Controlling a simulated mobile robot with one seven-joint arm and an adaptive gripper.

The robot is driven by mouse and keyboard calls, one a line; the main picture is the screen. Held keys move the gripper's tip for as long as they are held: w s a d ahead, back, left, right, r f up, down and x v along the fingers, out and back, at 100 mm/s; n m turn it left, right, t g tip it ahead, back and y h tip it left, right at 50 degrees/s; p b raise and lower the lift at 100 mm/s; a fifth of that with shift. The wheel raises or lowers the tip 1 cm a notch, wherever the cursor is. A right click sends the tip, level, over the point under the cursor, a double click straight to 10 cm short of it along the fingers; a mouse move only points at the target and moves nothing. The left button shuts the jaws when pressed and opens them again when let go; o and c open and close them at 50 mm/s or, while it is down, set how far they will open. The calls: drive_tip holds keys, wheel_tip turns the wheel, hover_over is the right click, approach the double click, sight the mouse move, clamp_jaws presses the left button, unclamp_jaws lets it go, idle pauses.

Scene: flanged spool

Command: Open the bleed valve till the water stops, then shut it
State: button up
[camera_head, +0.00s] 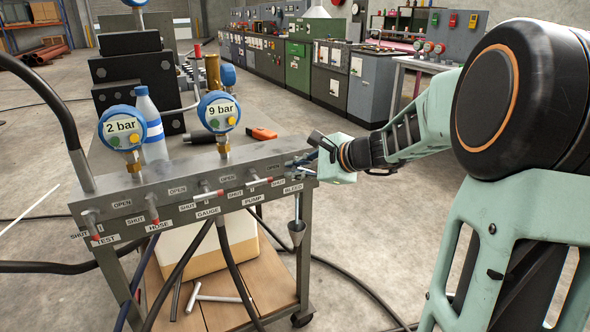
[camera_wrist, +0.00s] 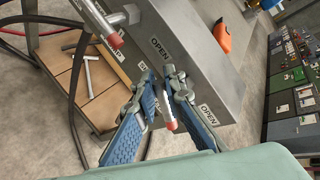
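The valve manifold (camera_head: 180,190) is a grey block with a row of levers labelled TEST, HOSE, GAUGE, PUMP and BLEED. My gripper (camera_head: 303,162) is at its right end, by the BLEED label (camera_head: 293,188). In the wrist view my gripper (camera_wrist: 166,80) has its blue-padded fingers apart, one on each side of a red-tipped lever (camera_wrist: 169,112). Gaps seem to show beside the lever. A funnel (camera_head: 297,229) hangs below the bleed end; I cannot make out any water there. The left gauge (camera_head: 121,128) reads 2 bar and the right gauge (camera_head: 220,111) reads 9 bar.
A second red-tipped lever (camera_wrist: 108,28) is close by in the wrist view. An orange-handled tool (camera_head: 262,133) and a bottle (camera_head: 150,125) are behind the manifold. Hoses hang in front of the wooden lower shelf (camera_head: 265,285). Open floor lies to the right.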

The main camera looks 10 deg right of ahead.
drive_tip(key=o, duration=0.4)
drive_tip(key=v, duration=1.2)
